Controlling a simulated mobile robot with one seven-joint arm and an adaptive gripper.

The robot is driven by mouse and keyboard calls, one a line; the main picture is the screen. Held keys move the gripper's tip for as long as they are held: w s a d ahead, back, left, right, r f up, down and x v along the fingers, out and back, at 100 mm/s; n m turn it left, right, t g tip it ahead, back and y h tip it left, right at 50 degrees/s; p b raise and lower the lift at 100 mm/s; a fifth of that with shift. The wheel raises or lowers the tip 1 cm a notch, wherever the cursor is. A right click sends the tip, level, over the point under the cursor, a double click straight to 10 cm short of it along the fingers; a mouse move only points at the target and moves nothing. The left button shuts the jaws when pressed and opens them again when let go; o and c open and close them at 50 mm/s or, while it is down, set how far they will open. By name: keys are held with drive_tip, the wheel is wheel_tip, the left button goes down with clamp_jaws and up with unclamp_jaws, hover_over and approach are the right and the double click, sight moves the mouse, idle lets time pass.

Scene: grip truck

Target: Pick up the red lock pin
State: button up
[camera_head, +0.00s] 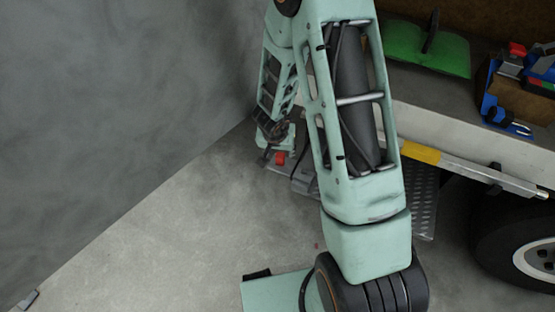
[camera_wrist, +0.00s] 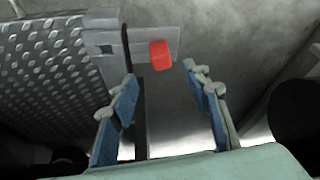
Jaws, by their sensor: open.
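The red lock pin (camera_wrist: 160,55) shows as a short red block on a grey metal bracket (camera_wrist: 115,42) in the wrist view. In the head view the red pin (camera_head: 280,158) is small, low at the truck's side, just below my forearm's end. My gripper (camera_wrist: 158,78) is open and empty, its two blue-padded fingers apart, with the pin ahead of and between the fingertips in the picture. I cannot tell the exact gap, but nothing shows between the pads. In the head view my gripper is mostly hidden by its own arm and too small to read.
A studded metal step plate (camera_wrist: 45,75) lies left of the bracket in the wrist view. A wheel (camera_head: 515,240) stands at right. A grey wall (camera_head: 110,90) rises at left; the floor (camera_head: 170,220) is clear.

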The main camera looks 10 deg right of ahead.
sight(280, 155)
drive_tip(key=b+x, duration=0.3)
drive_tip(key=x, duration=0.5)
drive_tip(key=shift+w+f, duration=0.2)
drive_tip(key=shift+f, duration=0.1)
drive_tip(key=shift+c, duration=0.4)
drive_tip(key=shift+r, duration=0.1)
clamp_jaws()
wheel_tip(280, 155, up, 7)
drive_tip(key=p, duration=0.4)
drive_tip(key=s+a, duration=0.3)
drive_tip(key=s, duration=0.5)
drive_tip(key=s+a, duration=0.3)
drive_tip(key=s, duration=0.6)
drive_tip(key=shift+a+r+p, duration=0.1)
drive_tip(key=shift+r+p, duration=0.95)
drive_tip(key=shift+r, duration=0.3)
drive_tip(key=shift+a+r+p, duration=0.15)
drive_tip(key=shift+r+p, duration=0.9)
drive_tip(key=shift+r, duration=0.35)
